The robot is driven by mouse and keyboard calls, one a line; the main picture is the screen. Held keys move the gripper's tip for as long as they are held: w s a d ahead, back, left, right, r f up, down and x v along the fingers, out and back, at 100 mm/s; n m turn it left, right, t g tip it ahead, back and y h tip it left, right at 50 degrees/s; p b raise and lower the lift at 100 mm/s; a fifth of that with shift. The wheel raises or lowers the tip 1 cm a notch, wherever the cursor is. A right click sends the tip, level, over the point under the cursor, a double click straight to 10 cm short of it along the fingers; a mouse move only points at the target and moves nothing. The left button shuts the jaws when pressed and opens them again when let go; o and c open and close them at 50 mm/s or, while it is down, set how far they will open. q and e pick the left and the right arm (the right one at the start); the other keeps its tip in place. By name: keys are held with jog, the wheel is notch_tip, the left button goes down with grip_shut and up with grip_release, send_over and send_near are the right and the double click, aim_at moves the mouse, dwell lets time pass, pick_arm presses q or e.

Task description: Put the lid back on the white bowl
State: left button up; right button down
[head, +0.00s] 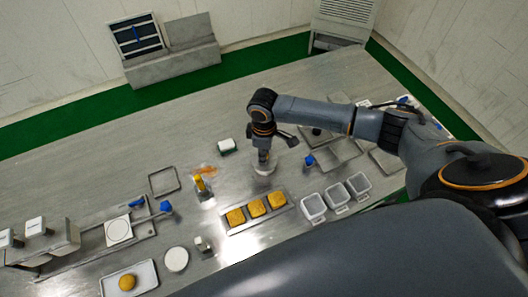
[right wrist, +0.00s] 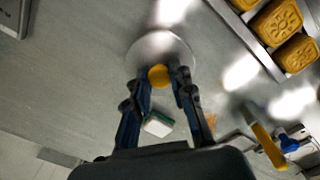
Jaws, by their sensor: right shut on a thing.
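My right gripper (head: 264,158) points down over the middle of the metal table. In the right wrist view its fingers (right wrist: 161,78) close on a round yellow knob (right wrist: 158,76). The knob sits on a pale, shiny round lid (right wrist: 160,47), which also shows below the gripper in the head view (head: 265,170). Whether the lid touches the table or anything beneath it, I cannot tell. A round white thing (head: 177,259), perhaps the white bowl, stands at the front of the table, left of the gripper. My left gripper is not in view.
A tray of yellow cakes (head: 233,229) lies in front of the gripper. A green-and-white sponge (head: 227,146) is to its left, and a yellow-handled tool (head: 201,184) lies further left. Grey containers (head: 313,207) stand to the right. The back left tabletop is clear.

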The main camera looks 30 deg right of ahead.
dwell(0.3)
jog(key=c, duration=0.6)
grip_release()
notch_tip(320, 180, up, 5)
jog(key=p, duration=0.5)
jog(key=shift+r+p, duration=0.4)
jog(key=shift+r, duration=0.6)
grip_shut()
jog(key=shift+f, duration=0.15)
dwell(0.7)
